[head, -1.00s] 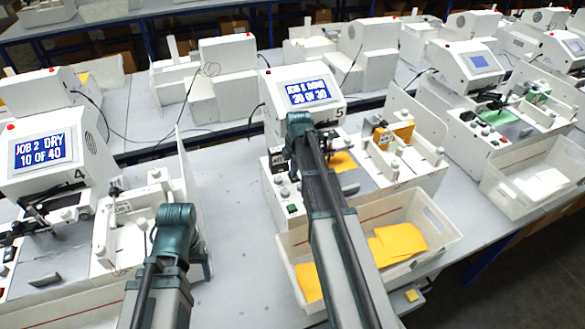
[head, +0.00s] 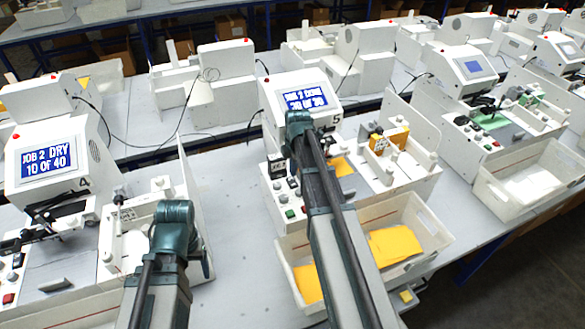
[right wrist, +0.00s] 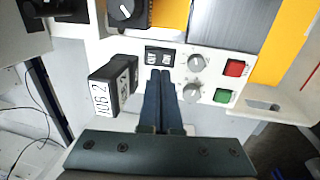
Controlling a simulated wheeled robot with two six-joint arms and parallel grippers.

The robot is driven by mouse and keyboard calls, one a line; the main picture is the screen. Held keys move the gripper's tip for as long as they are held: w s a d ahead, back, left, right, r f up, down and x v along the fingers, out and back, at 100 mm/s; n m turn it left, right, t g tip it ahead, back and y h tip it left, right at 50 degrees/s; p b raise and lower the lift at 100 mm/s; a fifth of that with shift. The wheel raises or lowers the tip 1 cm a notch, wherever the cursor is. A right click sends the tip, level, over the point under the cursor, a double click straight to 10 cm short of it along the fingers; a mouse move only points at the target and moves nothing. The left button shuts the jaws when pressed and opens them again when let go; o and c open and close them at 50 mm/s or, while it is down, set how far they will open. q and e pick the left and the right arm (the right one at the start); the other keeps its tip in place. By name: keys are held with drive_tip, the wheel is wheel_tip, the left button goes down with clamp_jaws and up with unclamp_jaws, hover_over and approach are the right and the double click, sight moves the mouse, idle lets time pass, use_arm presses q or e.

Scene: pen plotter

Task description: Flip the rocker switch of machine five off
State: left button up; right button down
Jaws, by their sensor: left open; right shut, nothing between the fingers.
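Machine five (head: 285,100) stands in the middle of the head view, with a 5 on its side and a lit blue screen (head: 306,97). In the right wrist view, a small black part with two white-marked halves (right wrist: 160,57) on its white front panel looks like the rocker switch. I cannot read which way it is set. My right gripper (right wrist: 161,73) is shut and empty, its fingertips at the near edge of that part; I cannot tell whether they touch. In the head view my right arm hides this gripper. My left arm shows, but its gripper cannot be made out.
Beside the fingers are a black block labelled JOB 2 (right wrist: 113,86), grey knobs (right wrist: 192,92), a red button (right wrist: 235,68) and a green button (right wrist: 223,96). A white bin (head: 437,232) with yellow sheets stands before machine five. Machine four (head: 90,135) is at left.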

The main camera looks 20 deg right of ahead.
sight(291, 178)
wheel_tip(291, 178, up, 9)
drive_tip(key=s+p, duration=0.1)
drive_tip(key=p, duration=0.6)
drive_tip(key=shift+s+p, duration=0.25)
drive_tip(key=shift+p, duration=0.15)
drive_tip(key=shift+w+d+r, duration=0.15)
drive_tip(key=shift+w, duration=0.55)
drive_tip(key=f+b, duration=0.4)
drive_tip(key=w+f+b, duration=0.1)
drive_tip(key=f+b, duration=0.4)
drive_tip(key=w+f+b, duration=0.1)
drive_tip(key=f+b, duration=0.3)
drive_tip(key=f, duration=0.1)
drive_tip(key=shift+w+b, duration=0.1)
drive_tip(key=shift+b, duration=0.2)
drive_tip(key=shift+r, duration=0.1)
